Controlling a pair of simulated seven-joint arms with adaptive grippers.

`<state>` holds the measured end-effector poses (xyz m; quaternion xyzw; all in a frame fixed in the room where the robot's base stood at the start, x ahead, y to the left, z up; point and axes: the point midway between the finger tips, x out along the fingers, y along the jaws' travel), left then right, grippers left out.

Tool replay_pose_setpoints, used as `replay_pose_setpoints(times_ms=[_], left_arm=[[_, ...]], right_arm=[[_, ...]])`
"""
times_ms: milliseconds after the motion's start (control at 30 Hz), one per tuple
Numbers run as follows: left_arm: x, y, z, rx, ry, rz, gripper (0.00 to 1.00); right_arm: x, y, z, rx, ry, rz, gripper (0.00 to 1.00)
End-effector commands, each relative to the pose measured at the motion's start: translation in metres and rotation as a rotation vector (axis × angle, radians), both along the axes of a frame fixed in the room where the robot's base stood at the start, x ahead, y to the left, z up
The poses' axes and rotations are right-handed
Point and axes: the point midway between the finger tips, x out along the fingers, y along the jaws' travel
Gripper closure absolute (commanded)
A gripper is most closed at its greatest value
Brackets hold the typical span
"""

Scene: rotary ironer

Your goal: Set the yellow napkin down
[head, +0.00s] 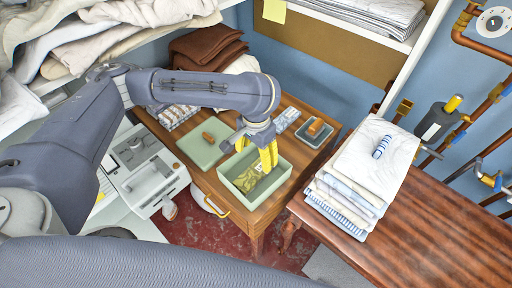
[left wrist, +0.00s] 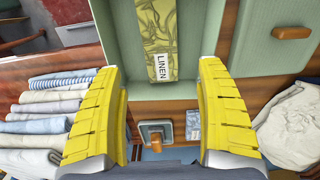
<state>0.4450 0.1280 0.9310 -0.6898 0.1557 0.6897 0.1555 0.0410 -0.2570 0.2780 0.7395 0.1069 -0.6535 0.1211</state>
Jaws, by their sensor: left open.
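The yellow patterned napkin (head: 258,184) lies in an open pale green box (head: 245,201) on the wooden side table. In the left wrist view the napkin (left wrist: 182,38) shows inside the green box (left wrist: 125,45), with a white label reading LINEN on it. My left gripper (head: 258,150) has yellow fingers and is over the box, pointing down and partly covering its far side. In the left wrist view its two fingers (left wrist: 160,68) are wide apart with nothing between them. My right gripper is not in view.
A green lid (head: 200,149) lies left of the box. A small grey lidded box (head: 315,133) stands behind right. A white machine (head: 145,178) stands left.

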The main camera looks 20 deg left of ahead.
Motion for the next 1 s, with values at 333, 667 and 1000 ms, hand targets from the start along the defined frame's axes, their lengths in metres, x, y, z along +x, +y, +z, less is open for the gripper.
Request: replay_pose_setpoints(times_ms=[333,667,1000], left_arm=[[0.000,0.000,0.027,0.001,0.000,0.001,0.27],[0.000,0.000,0.031,0.000,0.001,0.001,0.27],[0.000,0.000,0.031,0.000,0.001,0.001,0.27]], right_arm=[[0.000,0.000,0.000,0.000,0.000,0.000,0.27],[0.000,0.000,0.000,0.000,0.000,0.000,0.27],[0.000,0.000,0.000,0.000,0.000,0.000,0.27]])
